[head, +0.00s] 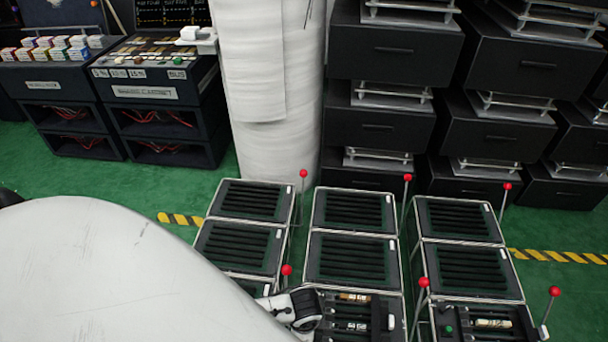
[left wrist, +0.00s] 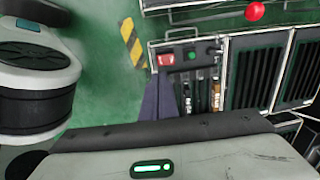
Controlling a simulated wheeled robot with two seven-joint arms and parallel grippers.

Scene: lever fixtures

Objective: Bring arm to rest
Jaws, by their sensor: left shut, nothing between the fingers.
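My left arm comes in from the left in the head view; its white and black wrist part (head: 300,308) is low in the middle, mostly hidden behind my large white shell. In the left wrist view, my left gripper's dark grey-purple fingers (left wrist: 158,98) show above the wrist housing, shut and empty. They appear in front of a fixture panel with a red part (left wrist: 166,59) and a green button (left wrist: 193,57); I cannot tell whether they touch it. My right gripper is in neither view.
Black slatted fixtures (head: 353,260) stand in rows, with red-ball levers (head: 407,178), (head: 424,282) beside them. A red ball (left wrist: 255,11) shows in the left wrist view. Behind are a white wrapped column (head: 270,110) and black drawers (head: 390,50). Green floor (head: 110,180) is free at left.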

